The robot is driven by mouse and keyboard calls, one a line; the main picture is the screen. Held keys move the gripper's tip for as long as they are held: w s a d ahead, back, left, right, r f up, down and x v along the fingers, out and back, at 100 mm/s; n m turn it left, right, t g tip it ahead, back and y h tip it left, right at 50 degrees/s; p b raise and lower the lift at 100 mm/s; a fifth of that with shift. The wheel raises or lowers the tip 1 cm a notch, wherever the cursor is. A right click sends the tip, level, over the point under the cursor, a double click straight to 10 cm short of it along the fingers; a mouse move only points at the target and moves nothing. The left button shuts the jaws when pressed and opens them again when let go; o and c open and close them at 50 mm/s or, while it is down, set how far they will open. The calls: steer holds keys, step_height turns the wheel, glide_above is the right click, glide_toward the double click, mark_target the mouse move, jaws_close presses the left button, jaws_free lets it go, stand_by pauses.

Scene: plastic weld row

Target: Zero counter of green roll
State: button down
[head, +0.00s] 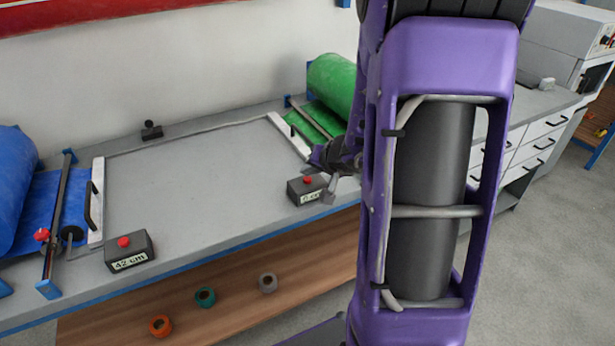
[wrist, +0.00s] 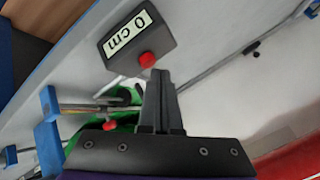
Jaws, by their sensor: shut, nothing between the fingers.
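The green roll (head: 333,82) stands at the back right of the bench, partly behind my arm. Its counter (head: 305,190) is a dark box with a red button on top, on the bench in front of the roll. In the wrist view the counter (wrist: 133,38) reads "0 cm". Its red button (wrist: 147,59) is just beyond my fingertips; I cannot tell whether they touch it. My gripper (wrist: 157,75) is shut and empty.
A blue roll (head: 14,185) lies at the left, with its own counter (head: 130,250) reading "42 cm". The grey bench top (head: 190,185) between the rolls is mostly clear. Orange, teal and grey tape rolls (head: 205,297) lie on the wooden shelf below.

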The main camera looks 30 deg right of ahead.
steer(key=shift+r, duration=0.3)
step_height(320, 180, up, 5)
steer(key=p, duration=0.3)
stand_by(0.3)
stand_by(0.7)
